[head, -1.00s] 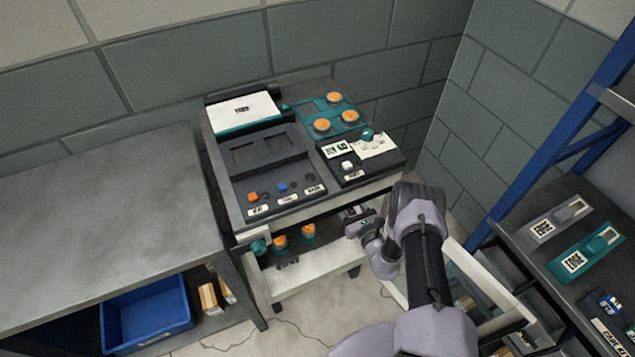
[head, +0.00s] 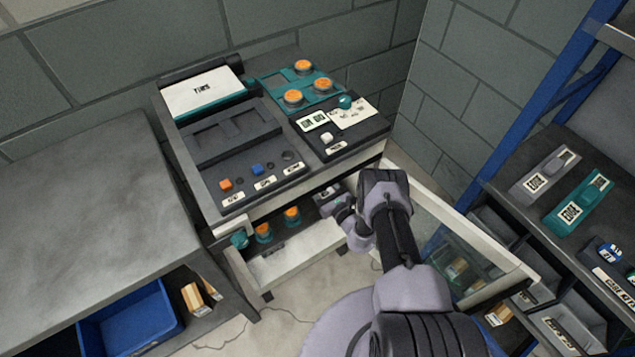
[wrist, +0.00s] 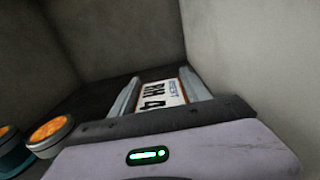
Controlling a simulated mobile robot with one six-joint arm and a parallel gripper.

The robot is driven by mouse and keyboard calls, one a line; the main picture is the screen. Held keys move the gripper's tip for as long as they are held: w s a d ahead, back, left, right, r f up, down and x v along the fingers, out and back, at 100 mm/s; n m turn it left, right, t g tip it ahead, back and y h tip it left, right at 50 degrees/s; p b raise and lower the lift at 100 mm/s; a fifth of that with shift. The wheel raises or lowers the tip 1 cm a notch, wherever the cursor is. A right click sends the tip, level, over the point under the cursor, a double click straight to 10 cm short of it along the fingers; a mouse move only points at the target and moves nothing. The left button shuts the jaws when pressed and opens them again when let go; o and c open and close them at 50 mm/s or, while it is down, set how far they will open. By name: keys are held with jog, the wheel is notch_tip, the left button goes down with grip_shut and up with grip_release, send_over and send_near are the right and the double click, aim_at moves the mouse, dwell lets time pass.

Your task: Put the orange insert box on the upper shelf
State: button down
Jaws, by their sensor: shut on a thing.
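My gripper (wrist: 160,94) is shut on a box with a white label (wrist: 160,93) that reads "RH 4" and has a thin orange-red edge. The label lies between the two grey fingers; most of the box is hidden by the gripper. In the head view, my gripper (head: 335,203) is under the top of the cart, at the right end of its lower level, partly hidden by my arm. The box itself cannot be made out clearly there. The rack's shelf (head: 515,203) at the right holds a grey and a teal device.
Orange-topped round parts (head: 292,214) stand left of my gripper, close by in the wrist view (wrist: 50,132). The cart top (head: 205,205) overhangs and carries panels and buttons. Grey walls close in behind. A workbench (head: 90,230) with a blue bin (head: 130,320) is at left.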

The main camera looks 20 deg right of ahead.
jog(key=shift+f, duration=0.1)
jog(key=c, duration=0.5)
grip_release()
jog(key=shift+s, duration=0.15)
jog(key=p+v, duration=0.4)
jog(key=v, duration=0.7)
jog(key=shift+s+d+p, duration=0.1)
jog(key=shift+s+p, duration=0.2)
jog(key=shift+p, duration=0.1)
